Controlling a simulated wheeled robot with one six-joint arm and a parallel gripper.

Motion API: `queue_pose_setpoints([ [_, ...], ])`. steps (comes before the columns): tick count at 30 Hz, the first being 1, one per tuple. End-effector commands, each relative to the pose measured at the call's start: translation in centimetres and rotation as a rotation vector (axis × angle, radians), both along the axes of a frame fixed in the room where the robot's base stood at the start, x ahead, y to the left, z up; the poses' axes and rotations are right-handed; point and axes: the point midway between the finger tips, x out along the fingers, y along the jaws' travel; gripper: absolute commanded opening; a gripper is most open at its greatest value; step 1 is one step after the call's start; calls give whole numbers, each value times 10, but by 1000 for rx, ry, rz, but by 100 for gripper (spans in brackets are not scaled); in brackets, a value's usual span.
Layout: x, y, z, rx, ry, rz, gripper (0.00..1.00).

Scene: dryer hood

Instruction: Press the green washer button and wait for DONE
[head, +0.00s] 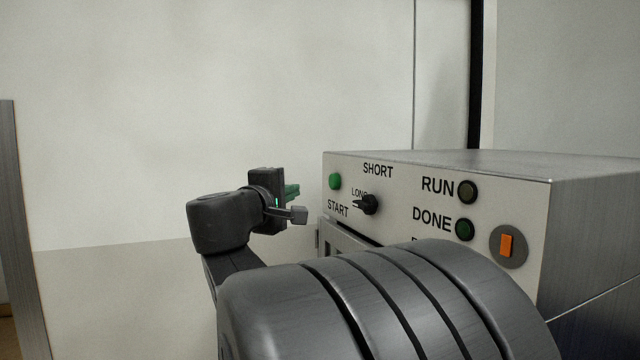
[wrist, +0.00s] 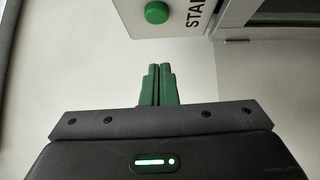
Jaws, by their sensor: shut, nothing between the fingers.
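The green START button (head: 335,181) sits at the left of the washer's control panel (head: 400,215). It also shows at the top of the wrist view (wrist: 156,12). The DONE lamp (head: 465,229) is dark green and looks unlit. The RUN lamp (head: 467,192) above it also looks dark. My gripper (head: 292,190) is left of the panel, apart from the button. In the wrist view its green fingers (wrist: 158,72) are shut together and empty, pointing up toward the button with a gap between.
A black knob (head: 370,204) with SHORT and LONG marks is right of the button. An orange switch (head: 506,245) sits at the panel's right. My arm hides the panel's lower part. A pale wall (head: 180,110) stands behind; the space left of the gripper looks clear.

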Motion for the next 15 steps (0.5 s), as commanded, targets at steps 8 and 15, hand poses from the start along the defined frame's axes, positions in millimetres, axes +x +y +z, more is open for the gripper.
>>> queue_pose_setpoints([
  [8, 51, -24, 3, -2, 3, -5, 0],
  [15, 67, -50, 3, 0, 2, -3, 0],
])
